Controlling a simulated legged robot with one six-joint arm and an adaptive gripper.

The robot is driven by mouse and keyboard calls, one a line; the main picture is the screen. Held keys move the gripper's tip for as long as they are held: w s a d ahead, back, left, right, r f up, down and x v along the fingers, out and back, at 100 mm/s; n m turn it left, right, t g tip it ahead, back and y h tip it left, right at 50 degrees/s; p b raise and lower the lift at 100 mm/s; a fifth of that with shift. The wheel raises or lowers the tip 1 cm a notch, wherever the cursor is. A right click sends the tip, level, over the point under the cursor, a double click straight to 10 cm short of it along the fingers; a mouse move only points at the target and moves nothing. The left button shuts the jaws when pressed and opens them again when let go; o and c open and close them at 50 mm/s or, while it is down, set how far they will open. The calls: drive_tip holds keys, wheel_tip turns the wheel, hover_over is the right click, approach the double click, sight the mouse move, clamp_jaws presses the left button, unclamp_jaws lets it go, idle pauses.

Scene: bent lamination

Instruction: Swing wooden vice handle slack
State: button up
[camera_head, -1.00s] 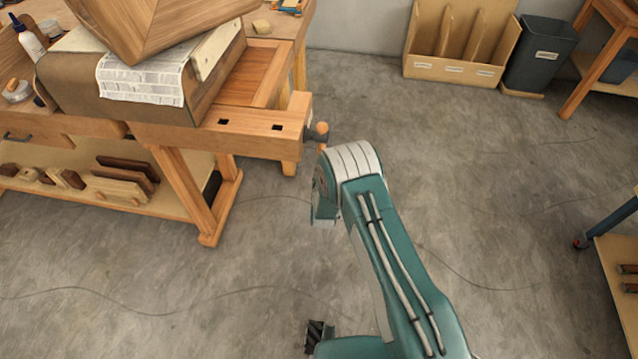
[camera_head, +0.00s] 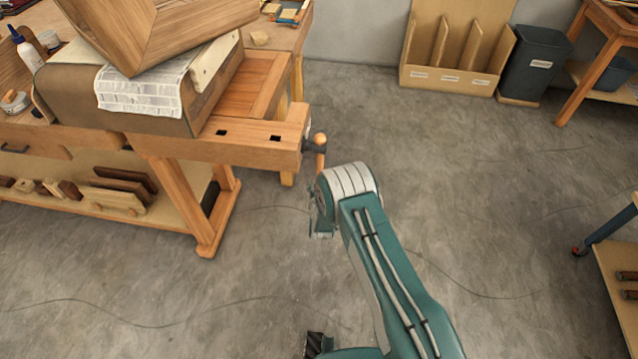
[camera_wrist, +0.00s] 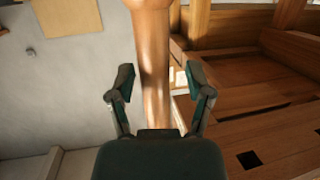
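The wooden vice handle (camera_head: 320,160) hangs at the right end of the workbench vice (camera_head: 290,140), with a rounded knob at its top and a dark metal fitting beside it. In the wrist view the handle (camera_wrist: 153,75) runs from the top edge down toward the palm. My gripper (camera_wrist: 160,80) is open, with one finger on each side of the handle. Gaps show between the fingers and the wood. In the head view my gripper is hidden by my teal arm, and the handle's lower end is covered.
The workbench (camera_head: 230,140) carries a box with newspaper and a tilted wooden frame (camera_head: 160,30). Wood pieces lie on its lower shelf. A plywood rack (camera_head: 450,78) and a dark bin (camera_head: 530,70) stand at the back wall.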

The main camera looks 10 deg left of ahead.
drive_tip(key=shift+w+r, duration=0.1)
drive_tip(key=shift+r, duration=0.1)
drive_tip(key=shift+d, duration=0.1)
drive_tip(key=v, duration=1.2)
drive_tip(key=shift+a, duration=0.25)
drive_tip(key=shift+f, duration=0.1)
